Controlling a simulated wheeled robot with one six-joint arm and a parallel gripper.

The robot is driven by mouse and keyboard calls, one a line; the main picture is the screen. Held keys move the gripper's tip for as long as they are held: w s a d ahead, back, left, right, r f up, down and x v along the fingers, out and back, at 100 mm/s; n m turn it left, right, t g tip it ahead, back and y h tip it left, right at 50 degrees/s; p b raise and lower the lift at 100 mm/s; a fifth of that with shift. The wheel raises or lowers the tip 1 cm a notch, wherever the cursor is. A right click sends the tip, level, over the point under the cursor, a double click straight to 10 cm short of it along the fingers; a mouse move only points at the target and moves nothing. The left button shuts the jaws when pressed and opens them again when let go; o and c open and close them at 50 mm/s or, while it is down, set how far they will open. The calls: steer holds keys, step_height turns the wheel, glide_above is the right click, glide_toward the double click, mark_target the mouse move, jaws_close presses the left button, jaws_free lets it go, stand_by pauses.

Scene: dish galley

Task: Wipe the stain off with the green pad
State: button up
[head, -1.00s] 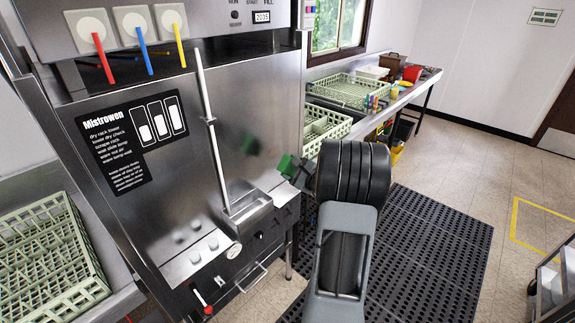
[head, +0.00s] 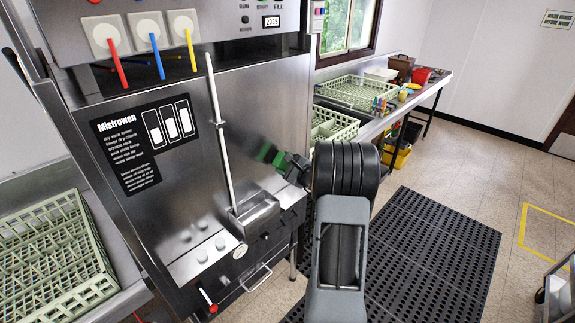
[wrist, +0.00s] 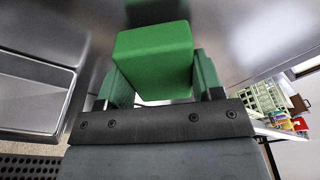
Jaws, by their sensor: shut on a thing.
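The green pad (wrist: 153,62) is a block held between the two fingers of my gripper (wrist: 160,88), filling the upper middle of the wrist view. In the head view my gripper (head: 290,166) is shut on the pad (head: 278,159), in front of the steel front panel (head: 235,105) of the dishwasher. A green reflection of the pad shows in the steel just beyond it. The pad is very close to the panel; I cannot tell whether it touches. I cannot make out a stain; the pad and my arm cover part of the panel.
A long white handle (head: 220,135) runs down the panel left of my gripper into a steel bracket (head: 254,217). A green rack (head: 52,255) stands at the left. Another rack (head: 355,92) sits on the right counter. A black mat (head: 430,255) covers the floor.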

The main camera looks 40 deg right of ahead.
steer(key=shift+w+a+b, duration=0.15)
steer(key=shift+w+b, duration=0.45)
steer(key=shift+w, duration=0.35)
stand_by(0.5)
steer(key=shift+w+d+b, duration=0.15)
steer(key=shift+d+b, duration=0.15)
steer(key=shift+d, duration=0.7)
steer(key=shift+w+d+b, duration=0.1)
steer(key=shift+d+b, duration=0.15)
steer(key=shift+d, duration=0.75)
steer(key=shift+w+f+b, duration=0.1)
steer(key=shift+b, duration=0.25)
steer(key=shift+a, duration=0.1)
steer(key=a+b, duration=0.3)
steer(key=shift+a, duration=0.1)
steer(key=shift+s+a, duration=0.2)
steer(key=shift+a, duration=0.25)
steer(key=shift+b, duration=0.35)
